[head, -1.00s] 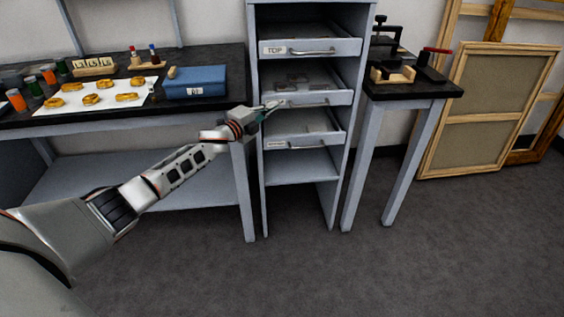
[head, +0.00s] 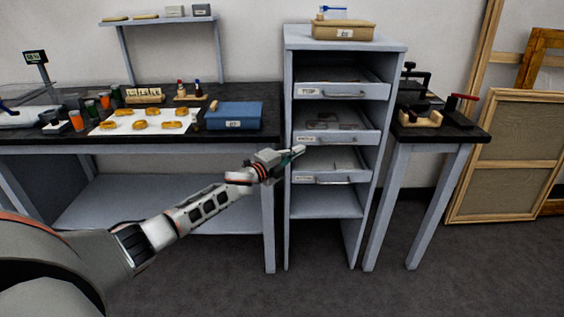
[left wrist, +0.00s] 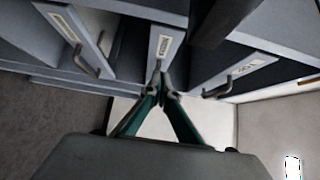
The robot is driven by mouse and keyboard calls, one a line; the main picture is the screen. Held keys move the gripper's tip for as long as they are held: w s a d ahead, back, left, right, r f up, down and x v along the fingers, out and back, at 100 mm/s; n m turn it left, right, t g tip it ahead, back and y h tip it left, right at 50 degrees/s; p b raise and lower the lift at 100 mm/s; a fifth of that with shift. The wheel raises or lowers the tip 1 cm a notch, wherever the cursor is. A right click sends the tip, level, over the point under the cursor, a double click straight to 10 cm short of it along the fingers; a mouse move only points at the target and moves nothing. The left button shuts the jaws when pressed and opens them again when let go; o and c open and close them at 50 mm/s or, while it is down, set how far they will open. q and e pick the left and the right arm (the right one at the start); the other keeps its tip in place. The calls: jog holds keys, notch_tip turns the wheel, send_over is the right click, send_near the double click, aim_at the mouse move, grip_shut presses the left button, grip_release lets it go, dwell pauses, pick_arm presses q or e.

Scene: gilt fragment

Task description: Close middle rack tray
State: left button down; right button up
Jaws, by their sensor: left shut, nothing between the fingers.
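The middle rack tray (head: 365,139) has a grey front with a label at its left and a bar handle. Flat, dark-looking contents show above its front; how far it stands out is hard to tell. My left gripper (head: 299,150) is shut and empty, just below the left end of that front, by the label. In the left wrist view the closed fingertips (left wrist: 158,84) are close to the middle tray's front (left wrist: 163,30) and its handle; contact is unclear. My right gripper is out of view.
The top tray (head: 318,92) is above and the bottom tray (head: 308,180) below, in the same rack (head: 372,190). A box (head: 343,31) lies on the rack. A workbench (head: 240,142) with a blue box (head: 233,116) is at left, a small side table (head: 460,135) at right.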

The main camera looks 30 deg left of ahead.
pick_arm(q)
jog(key=s+a+p, duration=0.1)
jog(key=s+a, duration=0.1)
jog(key=s, duration=0.4)
jog(key=s+d+f+n+g+p, duration=0.1)
jog(key=s+d+f+n+p, duration=0.25)
jog(key=s+d+f, duration=0.6)
jog(key=s+d+f+n+g+p, duration=0.1)
jog(key=s+d+f+n+g, duration=0.1)
jog(key=s, duration=0.9)
jog(key=s+d+f+n+g+p, duration=0.2)
jog(key=s+d+f+n, duration=0.2)
jog(key=s, duration=0.8)
jog(key=s+d+f+n+g+p, duration=0.1)
jog(key=s+d+f+n, duration=0.3)
jog(key=s+d, duration=0.5)
jog(key=s+n+g, duration=0.1)
jog(key=s+n, duration=0.1)
jog(key=s, duration=0.1)
jog(key=shift+d+y, duration=0.25)
jog(key=shift+y, duration=0.15)
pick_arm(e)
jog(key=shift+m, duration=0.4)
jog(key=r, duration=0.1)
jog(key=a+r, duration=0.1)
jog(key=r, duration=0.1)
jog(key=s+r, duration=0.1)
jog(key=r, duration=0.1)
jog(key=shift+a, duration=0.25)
